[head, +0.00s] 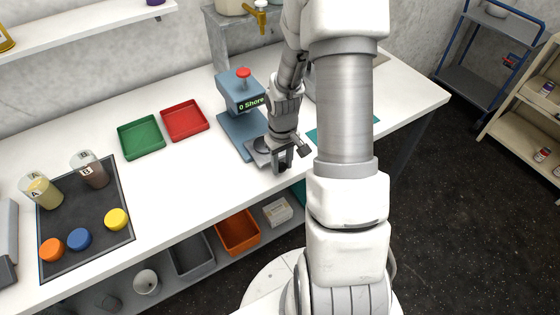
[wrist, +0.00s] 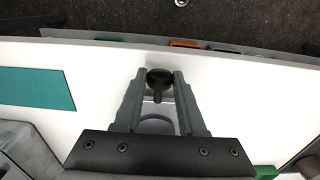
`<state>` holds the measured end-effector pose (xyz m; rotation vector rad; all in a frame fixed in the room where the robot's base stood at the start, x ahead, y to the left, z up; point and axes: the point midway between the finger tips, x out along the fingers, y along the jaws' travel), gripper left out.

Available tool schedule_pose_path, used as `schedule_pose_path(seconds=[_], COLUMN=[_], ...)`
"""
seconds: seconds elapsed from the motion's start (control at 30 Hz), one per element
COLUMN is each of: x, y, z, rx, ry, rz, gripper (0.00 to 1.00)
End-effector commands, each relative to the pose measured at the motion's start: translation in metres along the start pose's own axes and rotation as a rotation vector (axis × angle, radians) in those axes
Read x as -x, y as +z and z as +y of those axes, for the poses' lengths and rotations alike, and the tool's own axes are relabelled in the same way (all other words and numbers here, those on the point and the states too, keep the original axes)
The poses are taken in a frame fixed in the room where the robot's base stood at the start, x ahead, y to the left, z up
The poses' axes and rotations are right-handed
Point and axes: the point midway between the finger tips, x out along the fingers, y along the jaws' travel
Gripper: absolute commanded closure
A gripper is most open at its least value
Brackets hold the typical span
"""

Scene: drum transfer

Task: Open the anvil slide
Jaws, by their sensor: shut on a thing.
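The blue-grey tester (head: 240,92) stands on the white bench, with a red knob on top and a green display reading "0 Shore". The anvil slide (head: 257,157) is a grey plate low at its front, partly hidden by my gripper. My gripper (head: 283,164) points down at the front end of the slide. In the wrist view, the fingertips of my gripper (wrist: 159,76) are closed on the slide's dark round knob (wrist: 158,84). A pale round shape shows just behind the knob between the fingers.
Green (head: 141,136) and red (head: 185,120) trays lie left of the tester. A dark mat (head: 88,233) holds two labelled jars, A and B, and several coloured caps. The bench's front edge is close to my gripper. Bins, including an orange one (head: 238,232), sit below.

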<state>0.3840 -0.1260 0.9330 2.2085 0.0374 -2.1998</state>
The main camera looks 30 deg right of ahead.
Motion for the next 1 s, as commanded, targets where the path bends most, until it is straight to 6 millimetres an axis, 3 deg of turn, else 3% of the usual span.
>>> schedule_pose_path(seconds=[0.37,0.4,0.53,0.83,1.0], x=[0.000,0.000,0.000,0.001,0.015], y=[0.006,0.006,0.005,0.003,0.002], z=[0.000,0.000,0.000,0.000,0.001], rx=[-0.001,-0.001,-0.001,0.000,0.000], ry=[-0.001,-0.002,-0.001,-0.001,0.001], rz=[-0.012,-0.012,-0.009,-0.006,-0.002], gripper=[1.00,0.53,0.31,0.31,0.31])
